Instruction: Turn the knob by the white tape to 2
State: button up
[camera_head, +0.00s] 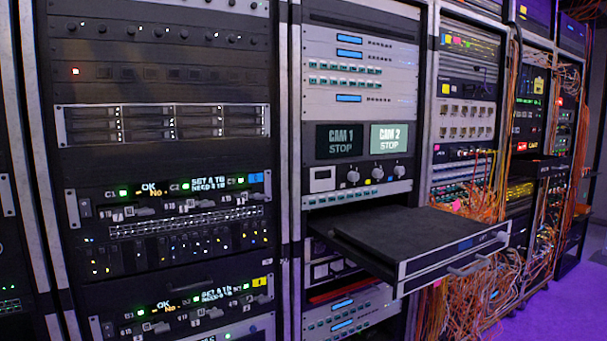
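A blue tag (257,178) and a yellow tag (262,281) mark two panels in the left rack. My gripper is not in view.
A black drawer (410,232) with a silver front sticks out of the middle rack below the knobs. Two screens above read CAM 1 STOP (342,141) and CAM 2 STOP (389,138). Orange cables (480,290) hang at the right. Purple floor (560,310) shows beyond.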

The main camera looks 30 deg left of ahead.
aim_at(353, 176)
jog(key=u, duration=0.95)
jog(key=i, duration=0.9)
jog(key=u, duration=1)
